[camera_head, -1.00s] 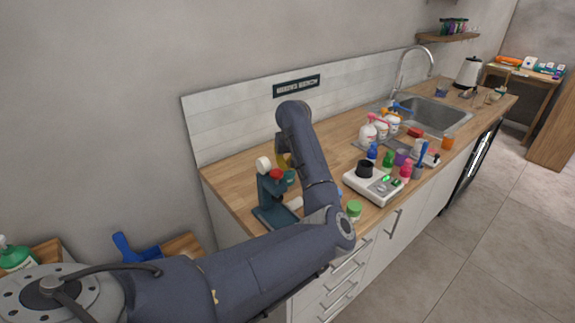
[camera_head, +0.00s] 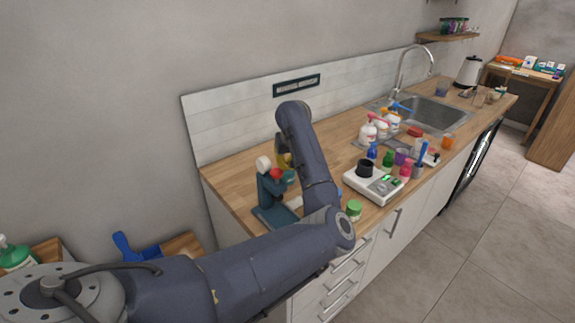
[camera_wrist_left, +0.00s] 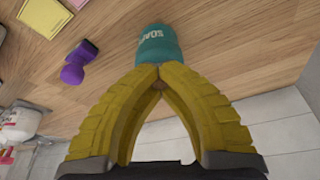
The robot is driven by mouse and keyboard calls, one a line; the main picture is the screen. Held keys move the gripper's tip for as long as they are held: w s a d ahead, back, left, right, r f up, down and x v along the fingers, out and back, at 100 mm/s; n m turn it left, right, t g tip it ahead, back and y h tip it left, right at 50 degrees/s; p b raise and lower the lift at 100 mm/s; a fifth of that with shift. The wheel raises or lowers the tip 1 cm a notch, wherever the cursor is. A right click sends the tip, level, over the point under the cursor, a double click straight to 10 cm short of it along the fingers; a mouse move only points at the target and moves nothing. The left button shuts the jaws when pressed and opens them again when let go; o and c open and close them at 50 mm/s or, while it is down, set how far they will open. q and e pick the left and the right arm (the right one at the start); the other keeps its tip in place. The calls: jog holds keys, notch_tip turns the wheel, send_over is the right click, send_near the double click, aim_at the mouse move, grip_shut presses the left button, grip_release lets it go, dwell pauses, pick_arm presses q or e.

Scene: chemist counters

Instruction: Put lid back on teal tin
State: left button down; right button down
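A teal tin (camera_wrist_left: 158,45) with white lettering, upside down in the picture, shows at the top middle of the left wrist view against the wooden counter. My left gripper (camera_wrist_left: 158,72) has its two yellow fingers closed together at the tips, overlapping the tin's near edge in that view. I cannot tell whether something thin is pinched between them. No separate lid can be made out. My right gripper is not in view.
A purple object (camera_wrist_left: 77,64) lies on the counter (camera_wrist_left: 115,55) in the wrist view. In the head view a teal microscope (camera_head: 268,195) stands near my left gripper. A white scale (camera_head: 375,186) and several bottles stand further right. The wall (camera_head: 245,122) runs close behind.

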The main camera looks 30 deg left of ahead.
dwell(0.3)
pick_arm(q)
jog(key=c, duration=0.9)
grip_release()
jog(key=shift+c, duration=0.2)
jog(key=shift+r, duration=0.15)
jog(key=shift+r, duration=3.3)
grip_shut()
jog(key=shift+f, duration=3.4)
jog(key=shift+r, duration=0.15)
